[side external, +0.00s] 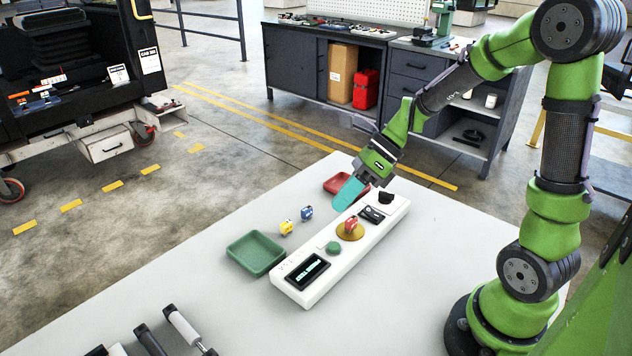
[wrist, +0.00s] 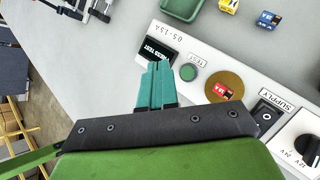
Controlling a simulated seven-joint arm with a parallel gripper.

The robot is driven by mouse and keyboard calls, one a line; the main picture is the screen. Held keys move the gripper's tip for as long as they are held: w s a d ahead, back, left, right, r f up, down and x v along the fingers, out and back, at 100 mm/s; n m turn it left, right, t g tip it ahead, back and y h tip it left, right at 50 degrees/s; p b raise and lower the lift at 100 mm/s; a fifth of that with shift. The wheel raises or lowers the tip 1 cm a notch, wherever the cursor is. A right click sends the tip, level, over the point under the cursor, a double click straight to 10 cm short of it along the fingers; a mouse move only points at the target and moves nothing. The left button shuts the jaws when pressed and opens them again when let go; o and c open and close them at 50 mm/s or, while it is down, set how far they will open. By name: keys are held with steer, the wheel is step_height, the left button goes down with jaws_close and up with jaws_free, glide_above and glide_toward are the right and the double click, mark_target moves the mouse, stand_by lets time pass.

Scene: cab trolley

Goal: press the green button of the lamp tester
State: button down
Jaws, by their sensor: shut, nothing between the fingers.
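The lamp tester (side external: 318,277) is a long white box on the light table. The green button also shows in the wrist view (wrist: 188,72), beside the label TEST. My gripper (side external: 347,193) has teal fingers that are shut and empty.
A green tray (side external: 256,254) lies left of the tester and a red tray (side external: 345,184) behind it. A black switch (side external: 372,214) and a dark knob (side external: 386,197) stick up from the tester. Tools lie front left.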

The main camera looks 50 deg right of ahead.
mark_target(338, 243)
steer(key=m, duration=0.2)
steer(key=r, duration=0.1)
steer(key=shift+w+a+m+y, duration=0.3)
steer(key=shift+m, duration=0.1)
steer(key=shift+f, duration=0.2)
steer(key=shift+f, duration=4.3)
steer(key=shift+f, duration=0.4)
steer(key=shift+f, duration=0.5)
steer(key=shift+r, duration=0.95)
